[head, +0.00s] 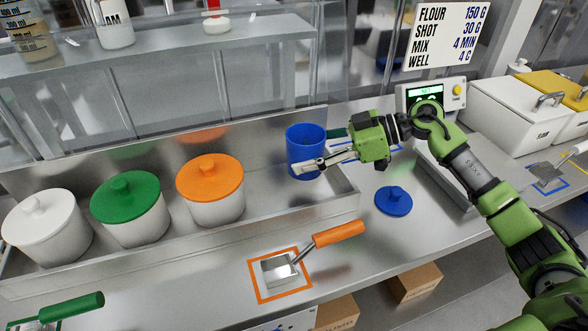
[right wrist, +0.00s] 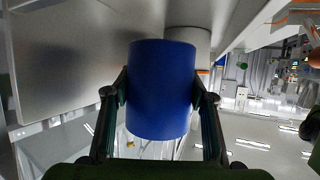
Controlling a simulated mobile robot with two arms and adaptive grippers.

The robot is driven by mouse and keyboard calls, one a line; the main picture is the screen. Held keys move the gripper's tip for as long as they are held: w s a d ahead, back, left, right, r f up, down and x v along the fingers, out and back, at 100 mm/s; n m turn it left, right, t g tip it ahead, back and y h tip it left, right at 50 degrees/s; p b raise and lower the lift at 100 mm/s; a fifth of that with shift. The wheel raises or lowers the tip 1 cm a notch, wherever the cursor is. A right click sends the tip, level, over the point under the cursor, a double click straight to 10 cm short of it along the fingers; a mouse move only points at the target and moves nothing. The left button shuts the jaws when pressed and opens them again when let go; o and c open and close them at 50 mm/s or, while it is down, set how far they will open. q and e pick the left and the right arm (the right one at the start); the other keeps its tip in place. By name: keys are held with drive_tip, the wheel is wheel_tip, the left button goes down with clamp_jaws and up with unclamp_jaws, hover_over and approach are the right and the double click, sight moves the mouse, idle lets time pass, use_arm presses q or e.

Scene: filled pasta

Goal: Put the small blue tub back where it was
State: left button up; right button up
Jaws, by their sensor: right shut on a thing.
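The small blue tub (head: 306,148) is upright and open-topped at the right end of the steel tray, right of the orange-lidded tub. My right gripper (head: 326,161) is shut on it from the right. In the right wrist view the blue tub (right wrist: 160,90) sits between the two fingers (right wrist: 160,100), one on each side. I cannot tell whether its base touches the tray floor. Its blue lid (head: 393,201) lies apart on the counter, right of the tray. My left gripper is out of view.
The tray (head: 262,226) also holds tubs with white (head: 40,210), green (head: 128,192) and orange (head: 210,176) lids. An orange-handled scoop (head: 338,233) lies in front on an orange-outlined square.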

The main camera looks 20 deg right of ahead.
drive_tip(key=shift+w+a+f, duration=0.2)
drive_tip(key=shift+a+f, duration=0.2)
drive_tip(key=shift+f, duration=0.15)
drive_tip(key=shift+w+a+f, duration=0.15)
drive_tip(key=shift+a+f, duration=0.2)
drive_tip(key=shift+f, duration=0.2)
drive_tip(key=shift+w+a+f, duration=0.1)
drive_tip(key=shift+a+f, duration=0.1)
drive_tip(key=shift+f, duration=0.05)
drive_tip(key=f, duration=0.3)
drive_tip(key=shift+a+f+p, duration=0.1)
drive_tip(key=shift+a+p, duration=0.15)
drive_tip(key=shift+p, duration=0.15)
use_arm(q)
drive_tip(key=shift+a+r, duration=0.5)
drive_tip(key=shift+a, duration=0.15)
use_arm(e)
drive_tip(key=shift+d+f, duration=0.1)
drive_tip(key=shift+f, duration=0.1)
drive_tip(key=o, duration=1.5)
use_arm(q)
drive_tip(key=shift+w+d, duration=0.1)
